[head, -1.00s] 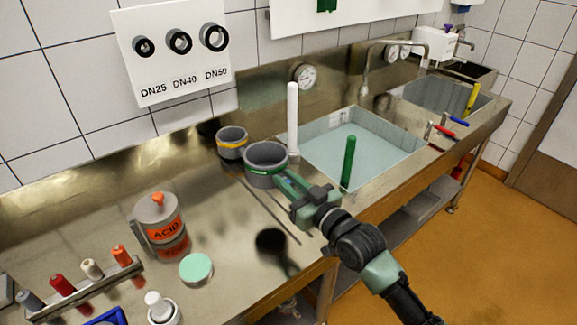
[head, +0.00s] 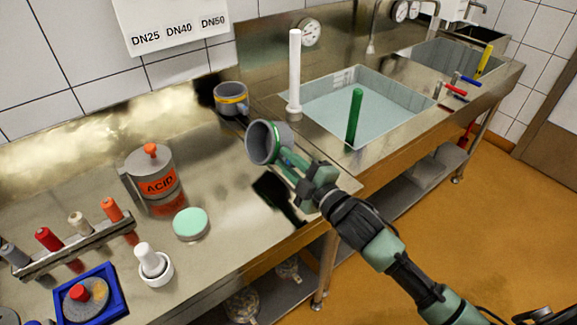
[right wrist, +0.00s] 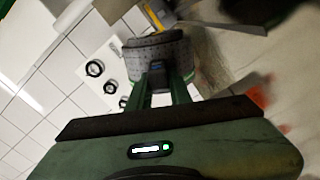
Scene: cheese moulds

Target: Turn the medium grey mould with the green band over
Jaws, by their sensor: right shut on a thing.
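The grey mould with the green band (head: 262,144) is held in the air above the steel worktop in the head view. It is tipped on its side, its round open end facing left and toward the camera. My right gripper (head: 287,160) is shut on its right side. In the right wrist view the mould's grey dotted wall (right wrist: 158,58) sits between the fingertips of my right gripper (right wrist: 160,85). My left gripper is not in view.
A grey mould with a yellow band (head: 231,99) stands behind. A white post (head: 295,72) and a green post (head: 354,118) rise by the sink (head: 385,88). The acid jug (head: 155,175), mint-lidded tub (head: 191,223) and mortar (head: 153,265) stand left. Bare steel lies beneath the held mould.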

